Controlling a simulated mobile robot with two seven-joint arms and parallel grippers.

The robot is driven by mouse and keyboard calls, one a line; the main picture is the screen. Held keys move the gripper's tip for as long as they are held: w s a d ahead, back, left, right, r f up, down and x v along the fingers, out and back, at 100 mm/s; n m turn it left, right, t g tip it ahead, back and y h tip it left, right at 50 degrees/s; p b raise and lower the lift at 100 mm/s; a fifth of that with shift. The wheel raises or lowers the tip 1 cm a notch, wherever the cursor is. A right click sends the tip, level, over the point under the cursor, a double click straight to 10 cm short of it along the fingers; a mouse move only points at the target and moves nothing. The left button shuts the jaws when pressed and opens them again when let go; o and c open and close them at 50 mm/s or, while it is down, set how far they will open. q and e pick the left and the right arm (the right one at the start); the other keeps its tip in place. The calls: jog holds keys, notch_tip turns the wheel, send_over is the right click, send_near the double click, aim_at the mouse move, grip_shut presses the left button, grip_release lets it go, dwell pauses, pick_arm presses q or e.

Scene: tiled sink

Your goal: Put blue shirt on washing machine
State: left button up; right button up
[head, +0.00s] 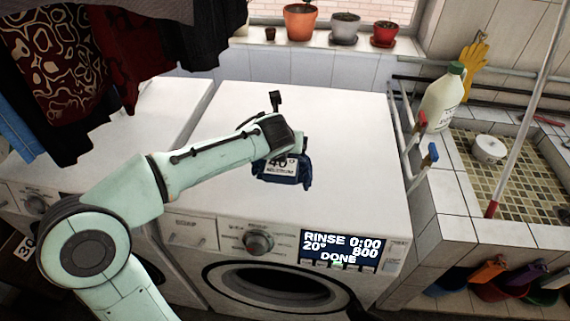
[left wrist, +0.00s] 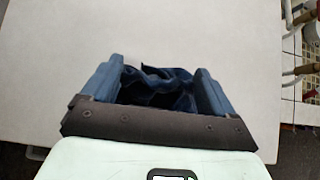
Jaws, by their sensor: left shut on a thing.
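The blue shirt (head: 293,177) is a small dark blue bundle with a white printed patch. It is at the middle of the white top of the washing machine (head: 340,130), and I cannot tell whether it touches the surface. My left gripper (head: 285,150) is over the shirt and shut on it. In the left wrist view the shirt (left wrist: 160,85) is bunched between the two blue fingers of the gripper (left wrist: 160,92), with the white machine top (left wrist: 60,50) around it. My right gripper is not in view.
A second white machine (head: 150,115) stands at the left, with dark clothes (head: 60,70) hanging above it. A tiled sink (head: 520,165) with a white bottle (head: 440,100) is at the right. Flower pots (head: 300,22) line the windowsill. The machine top around the shirt is clear.

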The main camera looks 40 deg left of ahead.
aim_at(279, 182)
pick_arm(q)
notch_tip(279, 182, down, 6)
jog(key=shift+f+b, duration=0.15)
jog(key=shift+b, duration=0.6)
jog(key=shift+f, duration=0.25)
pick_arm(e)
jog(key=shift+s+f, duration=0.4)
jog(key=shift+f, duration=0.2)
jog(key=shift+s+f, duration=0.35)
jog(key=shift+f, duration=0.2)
pick_arm(q)
jog(key=shift+w+f, duration=0.1)
jog(key=o, duration=0.9)
jog(key=shift+o, duration=0.2)
jog(key=shift+r, duration=0.2)
jog(key=v, duration=1.2)
jog(key=shift+p, duration=0.3)
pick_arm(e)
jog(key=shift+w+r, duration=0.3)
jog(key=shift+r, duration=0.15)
